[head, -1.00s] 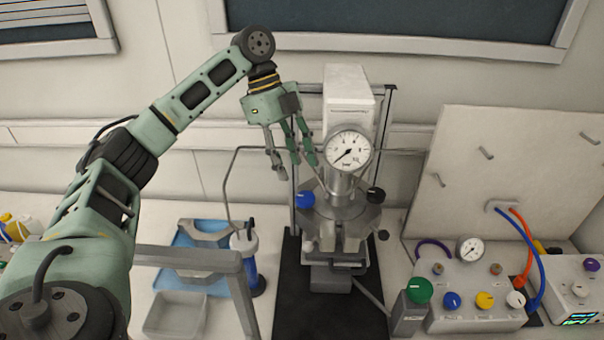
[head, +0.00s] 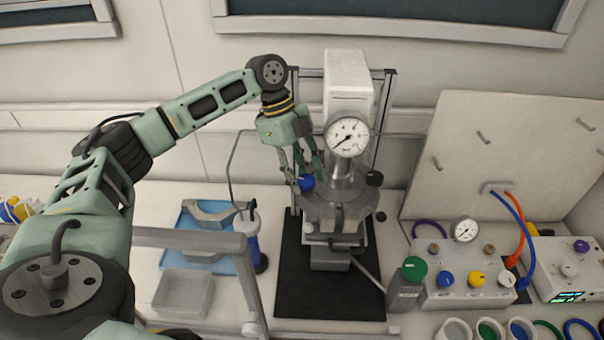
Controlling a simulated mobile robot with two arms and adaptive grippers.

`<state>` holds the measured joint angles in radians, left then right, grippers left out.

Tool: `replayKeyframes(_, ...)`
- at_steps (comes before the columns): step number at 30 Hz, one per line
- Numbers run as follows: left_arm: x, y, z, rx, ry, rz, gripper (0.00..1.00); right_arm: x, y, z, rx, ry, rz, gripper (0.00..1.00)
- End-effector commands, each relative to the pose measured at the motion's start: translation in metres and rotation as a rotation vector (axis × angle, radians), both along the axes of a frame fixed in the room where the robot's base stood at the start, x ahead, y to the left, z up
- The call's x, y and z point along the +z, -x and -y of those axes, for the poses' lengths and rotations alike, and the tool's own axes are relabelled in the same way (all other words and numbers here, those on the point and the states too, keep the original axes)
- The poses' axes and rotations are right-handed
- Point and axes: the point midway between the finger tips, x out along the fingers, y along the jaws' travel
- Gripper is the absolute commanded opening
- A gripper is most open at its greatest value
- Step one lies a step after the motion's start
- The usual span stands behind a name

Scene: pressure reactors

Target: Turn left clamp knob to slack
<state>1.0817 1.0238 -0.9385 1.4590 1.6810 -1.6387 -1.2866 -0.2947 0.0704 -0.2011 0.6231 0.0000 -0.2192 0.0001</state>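The pressure reactor stands at the middle of the bench, with a round gauge (head: 347,136) on top and a grey clamp ring (head: 338,207) below it. A blue knob (head: 306,183) sits on the left side of the ring. A black knob (head: 374,178) sits on its right side. My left gripper (head: 305,180) points down at the blue knob, with its fingers apart and close around or beside it. Whether they touch the knob I cannot tell. My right gripper does not show.
A blue tray (head: 185,258) and a clear bin (head: 183,293) lie to the left. A white panel (head: 500,165) stands at the back right.

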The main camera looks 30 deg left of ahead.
Motion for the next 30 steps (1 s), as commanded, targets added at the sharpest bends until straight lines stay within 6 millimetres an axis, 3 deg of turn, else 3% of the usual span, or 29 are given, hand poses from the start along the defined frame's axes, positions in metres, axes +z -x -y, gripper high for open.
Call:
replayKeyframes(5, 0.000, 0.000, 0.000, 0.000, 0.000, -0.001, 0.20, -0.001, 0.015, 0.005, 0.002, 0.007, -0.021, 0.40)
replayKeyframes(11, 0.000, 0.001, 0.000, -0.001, 0.001, -0.003, 0.04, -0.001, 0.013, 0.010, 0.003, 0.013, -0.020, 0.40)
replayKeyframes(20, -0.001, 0.002, 0.001, 0.036, 0.001, -0.005, 0.04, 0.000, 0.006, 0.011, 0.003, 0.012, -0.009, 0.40)
replayKeyframes(30, -0.002, 0.005, 0.003, 0.255, -0.001, -0.008, 0.04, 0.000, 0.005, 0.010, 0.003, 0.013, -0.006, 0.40)
